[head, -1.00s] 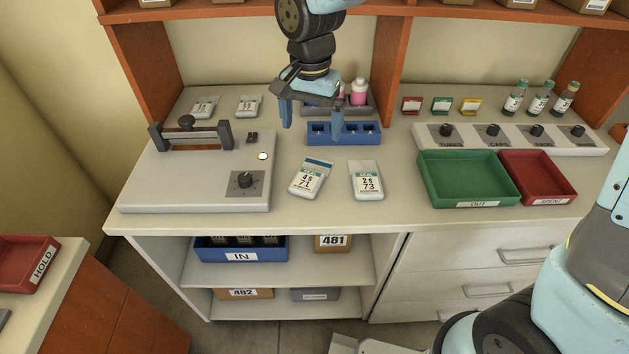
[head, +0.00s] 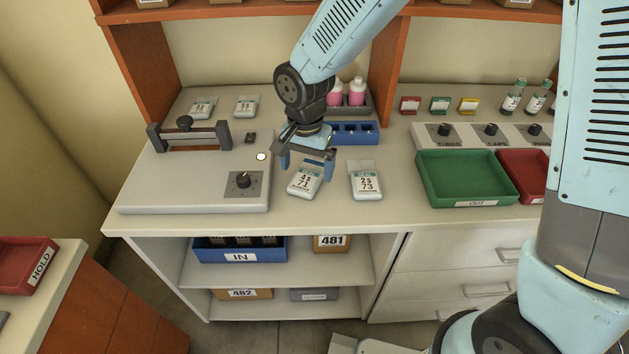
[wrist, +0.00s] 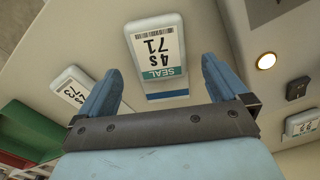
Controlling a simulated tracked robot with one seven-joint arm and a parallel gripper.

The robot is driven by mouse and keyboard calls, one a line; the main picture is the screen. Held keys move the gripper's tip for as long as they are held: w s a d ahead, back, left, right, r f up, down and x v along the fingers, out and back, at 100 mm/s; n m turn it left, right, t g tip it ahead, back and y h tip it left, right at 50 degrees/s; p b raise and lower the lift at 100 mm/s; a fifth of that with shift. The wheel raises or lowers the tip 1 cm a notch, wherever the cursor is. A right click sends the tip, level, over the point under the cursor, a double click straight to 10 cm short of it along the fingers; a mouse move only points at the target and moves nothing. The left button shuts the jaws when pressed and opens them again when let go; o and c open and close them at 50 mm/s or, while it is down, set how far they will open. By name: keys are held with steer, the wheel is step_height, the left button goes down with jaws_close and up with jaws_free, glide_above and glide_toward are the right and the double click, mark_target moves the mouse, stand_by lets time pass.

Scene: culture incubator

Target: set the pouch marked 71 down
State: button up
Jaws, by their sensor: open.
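The pouch marked 71 (head: 304,182) lies on the counter, a pale pouch with a white label and a blue-green seal band. It also shows in the wrist view (wrist: 156,48), beyond my open fingers. My gripper (head: 304,172) is open above the pouch's seal end, with one finger to each side of it in the head view. The pouch marked 73 (head: 366,183) lies on the counter just to the right.
A sealing machine (head: 190,190) with a knob stands to the left. A blue rack (head: 357,133) stands behind my gripper. A green tray marked OUT (head: 470,180) and a red tray (head: 525,175) are to the right. Counter is clear in front of the pouches.

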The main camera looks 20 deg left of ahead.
mark_target(309, 175)
steer(key=shift+f, duration=1.3)
steer(key=c, duration=1.2)
steer(key=shift+c, duration=0.2)
steer(key=shift+r, duration=0.1)
